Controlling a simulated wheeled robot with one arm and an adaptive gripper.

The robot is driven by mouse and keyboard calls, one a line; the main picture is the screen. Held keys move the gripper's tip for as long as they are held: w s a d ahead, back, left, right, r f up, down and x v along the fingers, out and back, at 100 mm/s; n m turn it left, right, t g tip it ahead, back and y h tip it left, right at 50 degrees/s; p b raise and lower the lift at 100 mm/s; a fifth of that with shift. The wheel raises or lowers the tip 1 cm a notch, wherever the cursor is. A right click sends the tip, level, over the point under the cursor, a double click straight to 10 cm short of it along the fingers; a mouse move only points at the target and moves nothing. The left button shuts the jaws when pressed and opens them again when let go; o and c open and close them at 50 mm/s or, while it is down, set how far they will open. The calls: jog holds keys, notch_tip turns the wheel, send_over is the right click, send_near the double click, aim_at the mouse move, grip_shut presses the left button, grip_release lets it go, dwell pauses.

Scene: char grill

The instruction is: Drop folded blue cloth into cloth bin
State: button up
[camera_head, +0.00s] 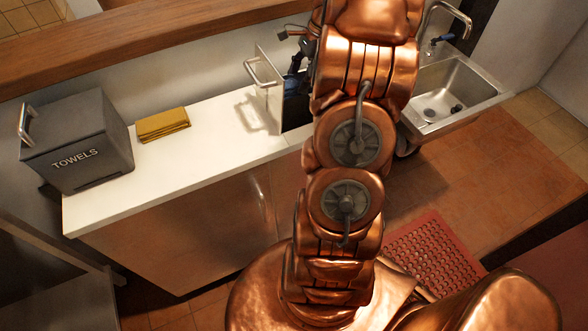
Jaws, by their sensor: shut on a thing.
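My gripper (297,48) shows only in part, as dark pieces at the left of my copper arm, which hides the rest. A small dark-blue patch (294,82) shows just below it, in front of the dark opening. It looks like part of the folded blue cloth in the shut jaws, but the fingertips cannot be made out. What seems to be the cloth bin is a dark opening in the white counter, with its pale lid (268,95) standing upright and a metal handle on its left face. My arm covers the right side of this opening.
A dark grey box marked TOWELS (85,150) stands at the counter's left end. A folded yellow cloth (163,124) lies beside it. The white counter (210,140) is clear between there and the lid. A steel sink (450,88) is at right, a red mat (432,252) below.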

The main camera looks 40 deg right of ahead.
jog(key=o, duration=1.4)
jog(key=shift+r, duration=0.1)
jog(key=v, duration=1.1)
jog(key=shift+s+d+r, duration=0.15)
jog(key=shift+d+r, duration=0.05)
jog(key=shift+r, duration=0.15)
